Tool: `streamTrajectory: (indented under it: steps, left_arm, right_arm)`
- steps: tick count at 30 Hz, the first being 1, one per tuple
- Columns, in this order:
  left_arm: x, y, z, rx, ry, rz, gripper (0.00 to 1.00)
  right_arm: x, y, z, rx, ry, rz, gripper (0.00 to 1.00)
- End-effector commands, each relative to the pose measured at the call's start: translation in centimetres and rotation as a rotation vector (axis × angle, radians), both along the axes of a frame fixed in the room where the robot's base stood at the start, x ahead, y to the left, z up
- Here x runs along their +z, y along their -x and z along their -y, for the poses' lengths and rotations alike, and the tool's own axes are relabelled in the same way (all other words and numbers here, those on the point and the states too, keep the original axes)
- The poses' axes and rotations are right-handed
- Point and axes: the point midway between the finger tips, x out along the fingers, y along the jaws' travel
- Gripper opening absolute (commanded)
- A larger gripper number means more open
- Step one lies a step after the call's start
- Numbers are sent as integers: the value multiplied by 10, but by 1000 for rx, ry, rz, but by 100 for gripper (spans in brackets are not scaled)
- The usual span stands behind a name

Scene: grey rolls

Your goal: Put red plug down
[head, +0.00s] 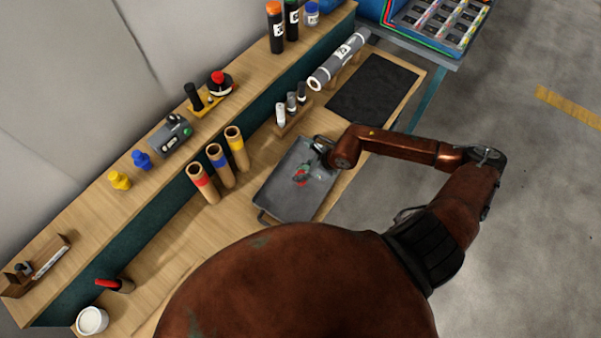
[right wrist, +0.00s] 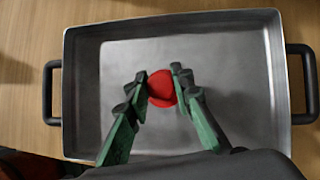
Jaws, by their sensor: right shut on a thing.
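The red plug (right wrist: 162,88) is between the fingers of my right gripper (right wrist: 161,90), which is shut on it. In the right wrist view the plug is over the floor of a grey metal tray (right wrist: 235,60) with black handles. I cannot tell whether the plug touches the tray floor. In the head view my right gripper (head: 302,174) is over the same tray (head: 283,203), with a bit of red at its fingertips. My left gripper is not in view.
Three cardboard tubes with red (head: 202,183), blue (head: 220,164) and yellow (head: 237,148) bands stand left of the tray. A yellow plug (head: 119,179) and a blue plug (head: 142,160) sit on the shelf. A dark mat (head: 372,88) lies behind the tray.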

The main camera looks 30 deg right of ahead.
Motion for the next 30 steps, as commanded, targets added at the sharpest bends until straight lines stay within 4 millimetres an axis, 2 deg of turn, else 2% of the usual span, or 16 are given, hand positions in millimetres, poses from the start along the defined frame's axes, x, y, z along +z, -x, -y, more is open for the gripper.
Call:
streamTrajectory:
  steps: [8, 9, 16, 25, 30]
  left_arm:
    - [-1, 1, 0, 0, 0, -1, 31]
    - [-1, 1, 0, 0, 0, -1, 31]
    - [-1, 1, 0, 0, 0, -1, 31]
    - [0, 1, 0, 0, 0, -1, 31]
    - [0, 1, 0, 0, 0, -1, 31]
  right_arm:
    - [-2, -1, 0, -1, 0, 1, 0]
    - [-3, -1, 0, -1, 0, 1, 22]
    - [-2, 0, 0, -1, 0, 1, 38]
    - [-1, 0, 0, -1, 0, 1, 39]
    - [12, 5, 6, -1, 2, 3, 39]
